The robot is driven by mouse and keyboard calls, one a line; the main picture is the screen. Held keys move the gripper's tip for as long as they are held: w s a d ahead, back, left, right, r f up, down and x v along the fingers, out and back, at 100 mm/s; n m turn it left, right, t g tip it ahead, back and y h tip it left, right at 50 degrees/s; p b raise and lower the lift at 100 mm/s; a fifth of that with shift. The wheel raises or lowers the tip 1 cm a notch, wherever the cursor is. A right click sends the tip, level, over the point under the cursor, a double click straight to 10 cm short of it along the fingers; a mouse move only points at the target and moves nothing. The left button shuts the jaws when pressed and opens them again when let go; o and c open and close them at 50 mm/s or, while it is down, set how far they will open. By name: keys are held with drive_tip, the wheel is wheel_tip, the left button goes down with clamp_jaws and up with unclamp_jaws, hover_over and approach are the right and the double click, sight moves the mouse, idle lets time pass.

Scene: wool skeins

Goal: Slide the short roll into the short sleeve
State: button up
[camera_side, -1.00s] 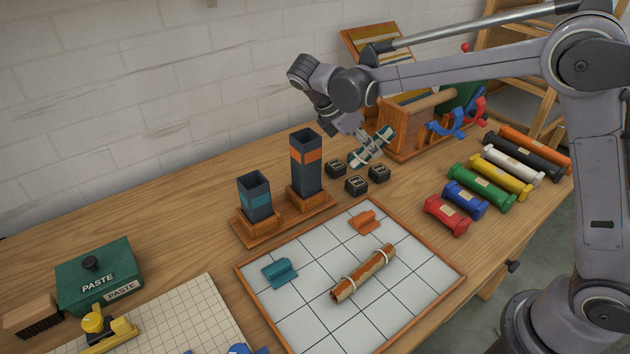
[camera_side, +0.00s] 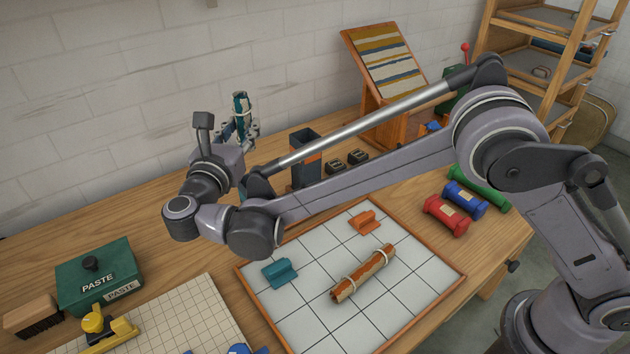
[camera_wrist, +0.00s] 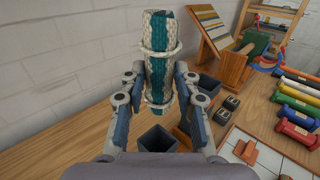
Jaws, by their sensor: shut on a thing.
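My gripper (camera_side: 237,130) is shut on the short roll (camera_side: 241,104), a teal and cream woven roll with pale ties. The roll stands roughly upright in the jaws, above the table at the left. In the wrist view the roll (camera_wrist: 158,60) sits between both fingers. The short sleeve (camera_wrist: 157,138), a dark square tube, shows its open top below the roll's lower end in the wrist view, apart from it. In the side view my arm hides nearly all of that sleeve.
The tall sleeve (camera_side: 308,175) with an orange band stands close to the right, behind my arm. A rust-coloured roll (camera_side: 363,274) lies on the white tiled tray (camera_side: 330,318). Small black blocks (camera_side: 357,157) stand behind. A green paste box (camera_side: 95,272) is at left.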

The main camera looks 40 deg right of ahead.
wheel_tip(320, 180, down, 16)
idle(1.9)
drive_tip(key=shift+r, duration=0.1)
drive_tip(key=o, duration=1.1)
drive_tip(key=shift+t+h, duration=0.4)
drive_tip(key=s+a, duration=0.2)
drive_tip(key=a, duration=0.1)
drive_tip(key=s+a+r, duration=0.1)
drive_tip(key=s+a, duration=0.4)
drive_tip(key=s, duration=0.1)
drive_tip(key=shift+s+a+r, duration=0.25)
drive_tip(key=shift+a+r, duration=0.15)
